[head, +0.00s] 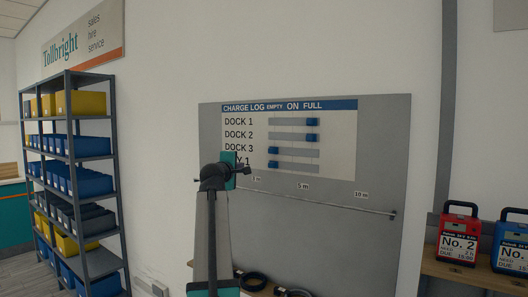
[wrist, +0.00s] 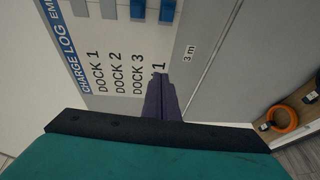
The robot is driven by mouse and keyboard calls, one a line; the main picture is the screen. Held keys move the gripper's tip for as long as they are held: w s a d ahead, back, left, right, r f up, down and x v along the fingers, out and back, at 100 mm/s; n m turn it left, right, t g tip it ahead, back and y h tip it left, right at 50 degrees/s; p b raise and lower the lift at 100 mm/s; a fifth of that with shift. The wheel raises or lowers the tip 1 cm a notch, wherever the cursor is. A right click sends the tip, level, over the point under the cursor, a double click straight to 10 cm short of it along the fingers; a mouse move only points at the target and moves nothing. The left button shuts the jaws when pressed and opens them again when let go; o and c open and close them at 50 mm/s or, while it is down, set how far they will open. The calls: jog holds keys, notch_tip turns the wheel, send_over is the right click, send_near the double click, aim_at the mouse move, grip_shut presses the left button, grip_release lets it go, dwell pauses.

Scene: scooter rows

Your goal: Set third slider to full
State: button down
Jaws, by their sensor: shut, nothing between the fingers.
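The charge log board (head: 345,170) hangs on the wall with rows of blue sliders. The third slider, DOCK 3 (head: 273,150), sits at the left, EMPTY end of its track. It also shows at the top edge of the wrist view (wrist: 138,10). The DOCK 1 slider (head: 312,121) and DOCK 2 slider (head: 312,137) sit towards the right, near FULL. The fourth slider (head: 273,164) is at the left end. My gripper (head: 246,170) is shut and empty, left of the lower sliders, hiding part of the fourth label. Its fingers (wrist: 160,98) show in the wrist view.
A thin rail (head: 330,206) runs across the board below the sliders. Shelving with bins (head: 75,160) stands at the left. Red (head: 458,235) and blue (head: 510,243) units stand on a ledge at the right. Black rings (head: 252,281) lie below the board.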

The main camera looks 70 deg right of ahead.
aim_at(272, 151)
jog(key=shift+h, duration=0.5)
jog(key=s+r, duration=0.2)
jog(key=r, duration=0.1)
jog(key=s+r, duration=0.1)
jog(key=r, duration=0.1)
jog(key=shift+s+d, duration=0.15)
jog(key=shift+d, duration=0.05)
jog(key=shift+d, duration=0.1)
jog(key=shift+d+p, duration=1.55)
jog(key=shift+d, duration=3.5)
jog(key=s+p, duration=0.1)
jog(key=s+a, duration=0.1)
jog(key=s, duration=0.1)
jog(key=shift+a+p, duration=0.2)
jog(key=shift+p, duration=0.15)
